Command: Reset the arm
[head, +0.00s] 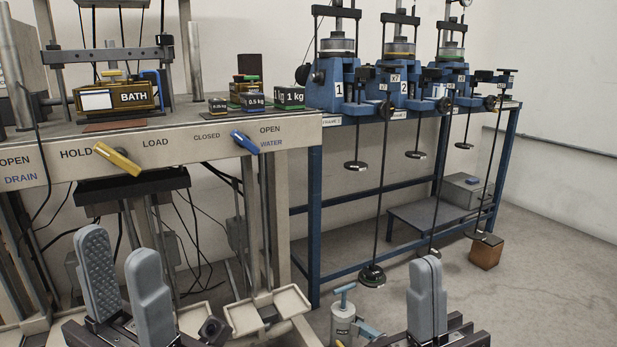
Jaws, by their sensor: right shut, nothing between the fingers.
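Blue lever frames stand on a blue bench: frame 1 (326,92), frame 2 (398,92) and a third, partly hidden frame (450,78) behind them. Dark arms stick out from them toward the right, with rods and round weights hanging below. A long rod ends in a dark weight (372,276) near the floor. Which arm the task means cannot be told. My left gripper (125,284) is open and empty, low in front of the beige bench. My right gripper (427,298) is shut and empty, low in front of the blue bench, apart from the rods.
The beige bench (200,128) carries the BATH box (115,97), weight boxes (291,97), a yellow handle (118,159) and a blue handle (245,142). A grey cylinder (343,325) stands between my grippers. A brown block (487,252) sits on the floor. Floor at right is clear.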

